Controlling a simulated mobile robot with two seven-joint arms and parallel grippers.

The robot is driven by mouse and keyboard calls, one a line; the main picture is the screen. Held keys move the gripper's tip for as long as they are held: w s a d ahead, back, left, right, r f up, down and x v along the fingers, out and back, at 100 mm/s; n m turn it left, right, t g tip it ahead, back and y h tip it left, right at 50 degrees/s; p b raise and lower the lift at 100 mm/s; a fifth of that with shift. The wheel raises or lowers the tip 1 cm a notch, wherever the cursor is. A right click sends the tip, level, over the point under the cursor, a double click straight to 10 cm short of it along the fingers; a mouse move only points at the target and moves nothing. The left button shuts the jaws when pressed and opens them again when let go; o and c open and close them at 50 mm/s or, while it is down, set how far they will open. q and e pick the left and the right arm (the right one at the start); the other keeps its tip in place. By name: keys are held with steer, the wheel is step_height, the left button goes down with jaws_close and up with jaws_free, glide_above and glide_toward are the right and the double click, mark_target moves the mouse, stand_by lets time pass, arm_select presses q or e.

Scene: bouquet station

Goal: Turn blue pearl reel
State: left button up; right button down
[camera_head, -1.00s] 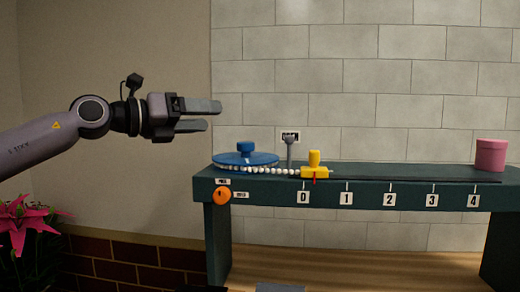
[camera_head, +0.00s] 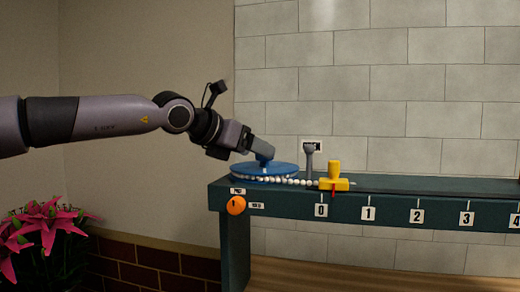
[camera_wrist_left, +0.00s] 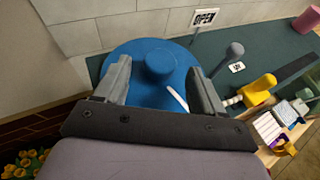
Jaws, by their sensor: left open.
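The blue pearl reel (camera_head: 284,170) lies flat at the left end of the dark green bench, with white pearls (camera_head: 291,181) around its lower rim and running right to a yellow slider (camera_head: 334,177). My left gripper (camera_head: 263,150) points down at the reel from the upper left. In the left wrist view its two fingers (camera_wrist_left: 158,78) are open and stand either side of the reel's round blue knob (camera_wrist_left: 159,60), with gaps between. The blue disc (camera_wrist_left: 134,50) shows beneath the fingers. My right gripper does not show.
The bench (camera_head: 436,188) carries a numbered scale from 0 to 4 on its front. A grey post (camera_head: 309,161) stands behind the pearl strand, and an orange knob (camera_head: 236,205) is on the front. Pink flowers (camera_head: 45,228) stand at the lower left.

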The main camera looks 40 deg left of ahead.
arm_select(q)
steer(key=shift+x, duration=1.35)
jaws_close()
steer(key=shift+a+r+p, duration=0.1)
steer(key=shift+p, duration=0.25)
